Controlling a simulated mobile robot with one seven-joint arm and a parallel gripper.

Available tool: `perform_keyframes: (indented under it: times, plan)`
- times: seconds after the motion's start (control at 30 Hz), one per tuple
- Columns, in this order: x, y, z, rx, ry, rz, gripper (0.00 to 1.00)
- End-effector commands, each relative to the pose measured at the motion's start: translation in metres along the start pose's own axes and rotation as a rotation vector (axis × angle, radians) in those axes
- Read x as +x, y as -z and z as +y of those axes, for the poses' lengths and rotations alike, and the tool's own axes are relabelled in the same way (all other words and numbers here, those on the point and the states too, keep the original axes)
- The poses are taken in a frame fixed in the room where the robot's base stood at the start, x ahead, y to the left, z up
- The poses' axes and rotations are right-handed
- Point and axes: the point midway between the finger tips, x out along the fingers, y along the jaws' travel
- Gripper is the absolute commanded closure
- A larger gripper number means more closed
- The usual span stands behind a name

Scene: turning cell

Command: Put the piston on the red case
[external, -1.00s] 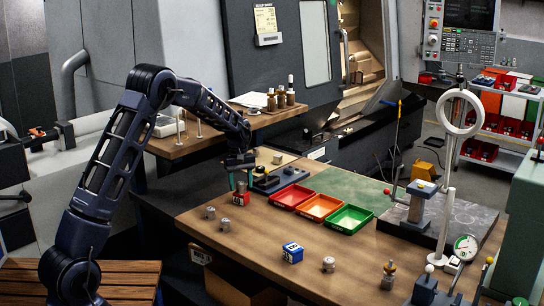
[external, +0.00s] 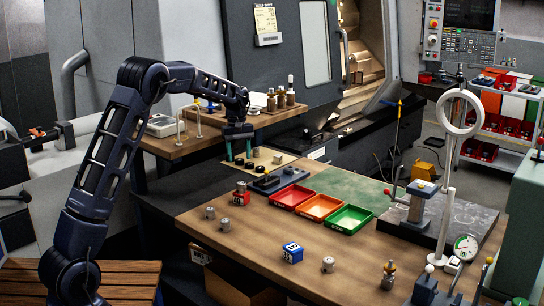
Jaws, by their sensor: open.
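The red case (external: 240,200) is a small red block with a pale marking, standing on the wooden bench near its left edge. A small grey metal cylinder, the piston (external: 241,187), stands upright on top of it. My gripper (external: 239,158) is in the air above and behind the red case, clear of the piston. Its two green fingers point down and are spread apart with nothing between them.
Grey metal parts (external: 225,224) stand just in front of the red case. A blue case (external: 292,252) and another grey part (external: 328,264) are further forward. Red, orange and green trays (external: 349,218) lie to the right.

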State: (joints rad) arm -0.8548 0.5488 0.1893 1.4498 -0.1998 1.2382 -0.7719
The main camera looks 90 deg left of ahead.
Motion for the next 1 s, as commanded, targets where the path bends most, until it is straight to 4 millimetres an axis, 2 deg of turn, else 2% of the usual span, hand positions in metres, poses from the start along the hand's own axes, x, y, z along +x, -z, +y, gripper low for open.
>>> perform_keyframes:
  times: [0.13, 0.27, 0.47, 0.63, 0.77, 1.0]
  plan:
    - [-0.004, -0.01, 0.001, 0.018, -0.003, 0.002, 0.46]
    - [-0.021, -0.047, 0.003, 0.091, -0.017, 0.012, 0.46]
    - [-0.055, -0.138, -0.003, 0.28, -0.046, 0.037, 0.46]
    - [-0.077, -0.214, -0.02, 0.448, -0.07, 0.059, 0.46]
    - [-0.089, -0.269, -0.039, 0.577, -0.087, 0.078, 0.46]
    - [-0.105, -0.36, -0.088, 0.818, -0.12, 0.116, 0.46]
